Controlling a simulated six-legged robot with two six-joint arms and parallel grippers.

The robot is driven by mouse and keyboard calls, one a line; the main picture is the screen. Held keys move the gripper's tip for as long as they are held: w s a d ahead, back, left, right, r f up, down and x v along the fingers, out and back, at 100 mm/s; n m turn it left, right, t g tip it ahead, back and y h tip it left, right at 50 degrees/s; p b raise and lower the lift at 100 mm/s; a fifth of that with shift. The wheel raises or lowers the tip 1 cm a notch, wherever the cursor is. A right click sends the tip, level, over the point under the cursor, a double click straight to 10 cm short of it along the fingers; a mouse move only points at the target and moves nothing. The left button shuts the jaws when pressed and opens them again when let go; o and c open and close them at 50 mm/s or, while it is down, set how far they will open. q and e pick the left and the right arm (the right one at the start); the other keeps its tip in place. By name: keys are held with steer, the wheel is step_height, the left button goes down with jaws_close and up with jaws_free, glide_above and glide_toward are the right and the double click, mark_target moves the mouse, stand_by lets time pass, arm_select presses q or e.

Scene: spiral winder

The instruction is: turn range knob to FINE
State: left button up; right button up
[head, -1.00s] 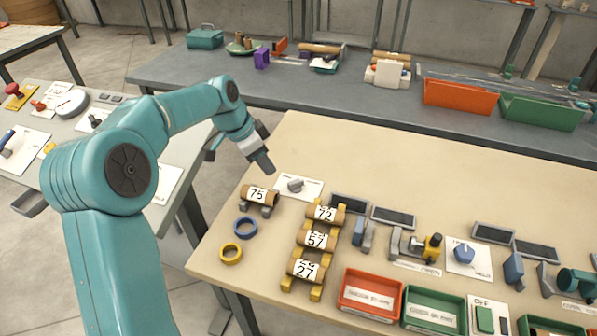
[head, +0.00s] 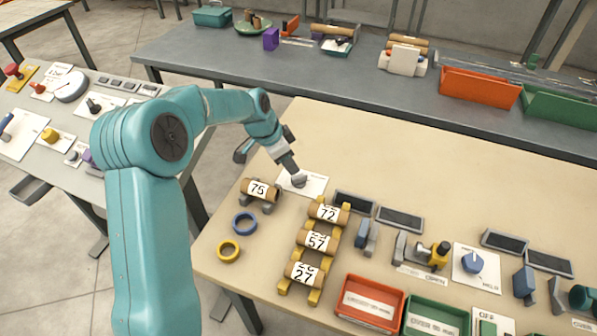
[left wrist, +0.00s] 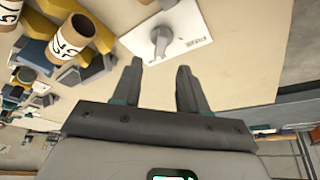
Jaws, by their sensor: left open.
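The range knob is a grey knob (head: 300,182) on a white plate (head: 317,184) near the far left part of the beige bench. In the left wrist view the knob (left wrist: 161,40) lies just beyond the fingertips, roughly centred between them, with its pointer tilted. The small print on the plate is not readable. My left gripper (head: 295,174) is open and empty, right by the knob and partly covering it in the head view. Both open fingers show in the left wrist view (left wrist: 160,67). My right gripper is not in view.
A cylinder marked 75 (head: 259,190) rests on a stand close left of the plate. A rack of numbered cylinders (head: 315,241), blue ring (head: 244,223) and yellow ring (head: 229,251) lie nearer. A blue knob (head: 473,262) is farther right. Bench beyond the plate is clear.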

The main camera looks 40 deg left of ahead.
mark_target(298, 176)
arm_select(q)
steer(key=x, duration=0.7)
steer(key=shift+f+p, duration=0.2)
steer(key=shift+p, duration=0.2)
jaws_close()
